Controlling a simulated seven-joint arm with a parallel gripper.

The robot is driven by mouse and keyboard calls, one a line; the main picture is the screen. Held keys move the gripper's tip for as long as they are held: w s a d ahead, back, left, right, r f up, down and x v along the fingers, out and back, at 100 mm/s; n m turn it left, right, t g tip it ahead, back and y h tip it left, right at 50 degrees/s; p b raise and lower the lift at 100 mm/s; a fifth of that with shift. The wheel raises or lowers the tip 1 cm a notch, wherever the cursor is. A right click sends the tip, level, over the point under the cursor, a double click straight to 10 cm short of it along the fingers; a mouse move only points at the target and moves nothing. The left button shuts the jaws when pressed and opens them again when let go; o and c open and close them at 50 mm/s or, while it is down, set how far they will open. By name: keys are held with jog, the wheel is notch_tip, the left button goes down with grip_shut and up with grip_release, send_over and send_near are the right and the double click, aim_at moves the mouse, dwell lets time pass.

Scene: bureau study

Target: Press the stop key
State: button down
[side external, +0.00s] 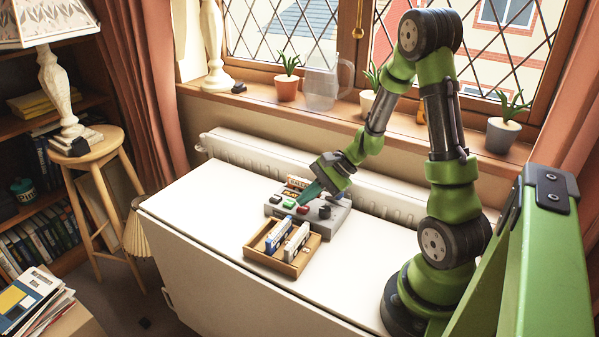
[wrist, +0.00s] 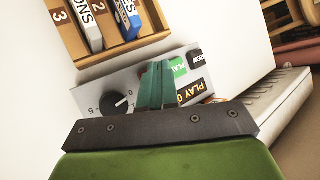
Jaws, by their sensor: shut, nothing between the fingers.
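A grey tape player (side external: 338,217) stands on the white table, with a green key (side external: 289,204), a red key (side external: 303,209) and a dark knob (side external: 324,212) on top. I cannot read which key is stop; the red one is likely it. In the wrist view the player (wrist: 92,98) shows its knob (wrist: 120,103), a green PLAY key (wrist: 179,65) and a REW key (wrist: 195,56). My gripper (side external: 311,190) is shut and empty, pointing down over the player. Its teal fingers (wrist: 155,86) hide the part between knob and PLAY key; contact cannot be told.
A radiator (side external: 240,150) and a sill with potted plants are behind. The table's left part (side external: 200,195) is clear.

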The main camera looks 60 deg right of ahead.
aim_at(312, 215)
jog(key=shift+f, duration=0.55)
dwell(0.4)
jog(key=shift+r, duration=1)
jog(key=shift+r, duration=2.5)
jog(key=shift+s+a+f+n+g+h, duration=0.2)
jog(key=shift+s+g, duration=0.1)
jog(key=shift+s, duration=0.2)
jog(key=shift+s+a+f+n+g+h, duration=0.1)
jog(key=shift+s+a+f+n+g, duration=0.15)
jog(key=shift+s, duration=0.2)
jog(key=s+a+r+n+h, duration=0.1)
jog(key=s+a+r+n, duration=0.3)
jog(key=a+r+n, duration=0.3)
jog(key=s+a+r+n+t+h, duration=0.1)
jog(key=s+a+r+n+h, duration=0.1)
jog(key=a+r+n, duration=0.4)
jog(key=shift+s+a+r+n+h, duration=0.3)
jog(key=shift+s+a+r+n, duration=0.15)
jog(key=shift+s, duration=0.45)
